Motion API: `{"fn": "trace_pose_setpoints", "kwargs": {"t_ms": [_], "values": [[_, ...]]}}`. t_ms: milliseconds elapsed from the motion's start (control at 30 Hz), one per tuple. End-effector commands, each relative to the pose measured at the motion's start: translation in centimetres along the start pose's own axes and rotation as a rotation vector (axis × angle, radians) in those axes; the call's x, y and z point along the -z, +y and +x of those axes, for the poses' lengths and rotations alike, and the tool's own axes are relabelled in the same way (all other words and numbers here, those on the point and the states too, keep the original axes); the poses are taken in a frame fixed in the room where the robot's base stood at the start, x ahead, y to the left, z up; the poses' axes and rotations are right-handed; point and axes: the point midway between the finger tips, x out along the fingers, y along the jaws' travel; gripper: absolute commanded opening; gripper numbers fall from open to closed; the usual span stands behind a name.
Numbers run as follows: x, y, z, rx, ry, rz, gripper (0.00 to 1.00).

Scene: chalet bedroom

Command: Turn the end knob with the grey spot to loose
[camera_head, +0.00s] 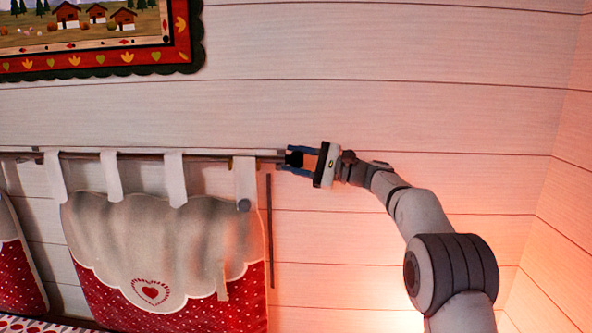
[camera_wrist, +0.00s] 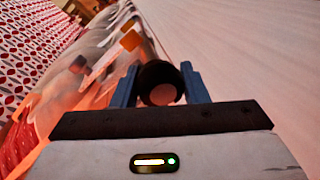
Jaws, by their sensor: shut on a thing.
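The dark end knob (camera_head: 294,159) is at the right end of a thin rod (camera_head: 210,156) fixed along the plank wall. My gripper (camera_head: 287,159) comes from the right, with one blue finger above the knob and one below it, shut on it. In the wrist view the knob (camera_wrist: 158,76) is a black cylinder between the blue fingers of my gripper (camera_wrist: 158,70). Its near face shows a round greyish-pink spot (camera_wrist: 162,94) in warm light. Whether the knob is turned at all cannot be told.
A cushion panel (camera_head: 150,235), beige over red, hangs from the rod by white loops (camera_head: 174,178). A small grey disc (camera_head: 243,205) shows at its upper right. A framed picture (camera_head: 95,35) is upper left. Bare wall surrounds the arm.

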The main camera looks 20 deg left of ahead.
Motion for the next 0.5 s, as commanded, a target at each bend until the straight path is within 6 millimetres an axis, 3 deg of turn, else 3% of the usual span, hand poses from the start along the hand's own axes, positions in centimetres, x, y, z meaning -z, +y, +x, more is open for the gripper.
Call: {"fn": "trace_pose_setpoints", "kwargs": {"t_ms": [500], "values": [[0.16, 0.21, 0.01, 0.0, -0.025, -0.118, 0.17]]}}
